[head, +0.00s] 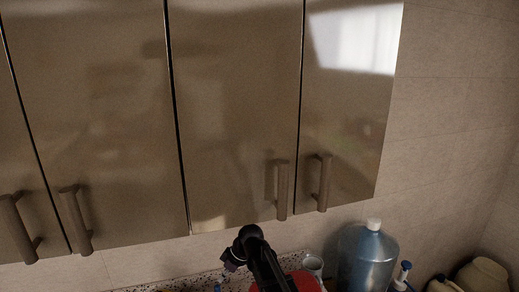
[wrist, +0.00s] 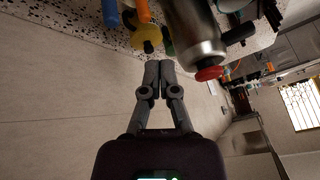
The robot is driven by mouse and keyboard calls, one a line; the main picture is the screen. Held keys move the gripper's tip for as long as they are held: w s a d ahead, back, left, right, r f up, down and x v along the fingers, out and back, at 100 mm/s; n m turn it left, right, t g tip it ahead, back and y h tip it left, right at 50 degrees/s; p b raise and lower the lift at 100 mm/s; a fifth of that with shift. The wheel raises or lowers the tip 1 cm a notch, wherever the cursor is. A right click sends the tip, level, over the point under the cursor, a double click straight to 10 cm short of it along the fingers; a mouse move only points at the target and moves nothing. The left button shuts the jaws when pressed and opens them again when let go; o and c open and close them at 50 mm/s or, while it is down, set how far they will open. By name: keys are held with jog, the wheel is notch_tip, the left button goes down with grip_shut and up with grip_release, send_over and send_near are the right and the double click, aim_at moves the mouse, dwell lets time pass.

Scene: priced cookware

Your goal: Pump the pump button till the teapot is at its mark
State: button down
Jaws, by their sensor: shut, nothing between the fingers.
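My gripper (wrist: 159,66) is shut and empty in the wrist view, its fingertips together just off the speckled counter's edge. A shiny metal cylinder (wrist: 194,32) with a round red end (wrist: 209,73) lies to the right of the fingertips in that picture, apart from them. I cannot tell whether the red end is the pump button. In the head view a red thing (head: 305,281) shows partly behind my black arm. A blue-and-white pump-like top (head: 403,274) stands right of the large blue bottle. I cannot make out a teapot or its mark for sure.
Closed glossy cupboards (head: 95,110) with bar handles hang above the speckled counter (head: 180,284). A large blue bottle (head: 366,262), a glass (head: 313,265) and beige vessels (head: 482,275) stand at the right. A yellow thing (wrist: 146,34) and a blue one (wrist: 111,14) lie near my fingertips.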

jog(key=s+d+f+m+t+h, duration=0.1)
jog(key=s+d+m+h, duration=0.45)
jog(key=d, duration=0.85)
jog(key=s+d+f+m, duration=0.1)
jog(key=s+d+m, duration=0.1)
jog(key=d+m, duration=0.95)
jog(key=s+d+f+n+b, duration=0.1)
jog(key=d+f+b, duration=0.1)
jog(key=f+b, duration=0.6)
jog(key=s+d+f+n+b, duration=0.1)
jog(key=s+f+b, duration=0.1)
jog(key=f+b, duration=0.6)
jog(key=shift+d+f+n, duration=0.3)
jog(key=shift+d+f, duration=0.05)
jog(key=shift+f, duration=0.1)
jog(key=shift+a+h, duration=0.1)
jog(key=shift+h, duration=0.15)
